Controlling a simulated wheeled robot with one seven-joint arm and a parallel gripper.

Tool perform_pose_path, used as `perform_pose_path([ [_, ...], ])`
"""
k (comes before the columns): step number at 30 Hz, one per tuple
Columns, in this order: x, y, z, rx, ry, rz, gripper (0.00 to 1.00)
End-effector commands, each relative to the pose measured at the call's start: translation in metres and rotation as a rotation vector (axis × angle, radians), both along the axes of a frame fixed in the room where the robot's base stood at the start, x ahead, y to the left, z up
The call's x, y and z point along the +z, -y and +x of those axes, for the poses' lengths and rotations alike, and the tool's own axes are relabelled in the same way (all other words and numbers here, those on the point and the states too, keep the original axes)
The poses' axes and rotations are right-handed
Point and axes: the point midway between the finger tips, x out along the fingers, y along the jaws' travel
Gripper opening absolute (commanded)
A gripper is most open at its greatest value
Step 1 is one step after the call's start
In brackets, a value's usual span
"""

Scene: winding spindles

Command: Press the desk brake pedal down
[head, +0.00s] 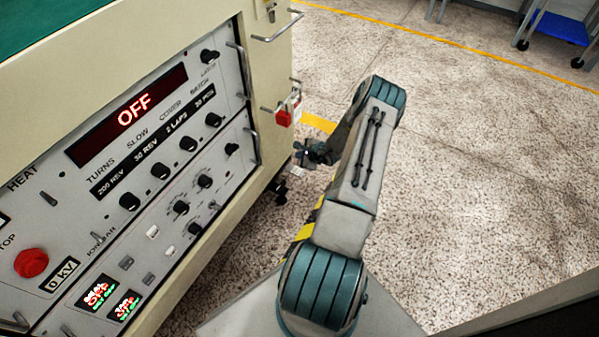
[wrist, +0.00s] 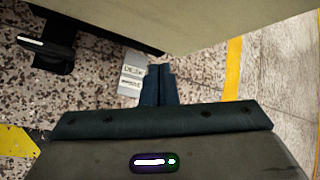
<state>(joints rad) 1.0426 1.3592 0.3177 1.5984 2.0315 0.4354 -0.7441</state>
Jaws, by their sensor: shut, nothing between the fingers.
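A pale grey pedal-like plate (wrist: 131,78) with small dark lettering shows in the wrist view, low beside the machine's underside. I take it for the desk brake pedal; the lettering is too small to read. A small pale piece of it seems to show in the head view (head: 298,172), just below my gripper (head: 312,155). In the wrist view my gripper's dark fingers (wrist: 158,84) are shut together with nothing between them. They are just right of the plate and overlap its right edge in the picture. I cannot tell whether they touch it.
The cream machine cabinet (head: 270,60) with its control panel, whose display (head: 130,112) reads OFF, fills the left. A black caster (wrist: 50,45) stands left of the plate. Speckled floor to the right is clear.

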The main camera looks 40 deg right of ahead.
Motion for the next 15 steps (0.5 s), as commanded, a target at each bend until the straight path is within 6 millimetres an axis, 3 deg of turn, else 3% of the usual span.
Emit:
perform_pose_path([
  [15,-0.071,0.0,0.0,0.001,0.001,0.0,0.0],
])
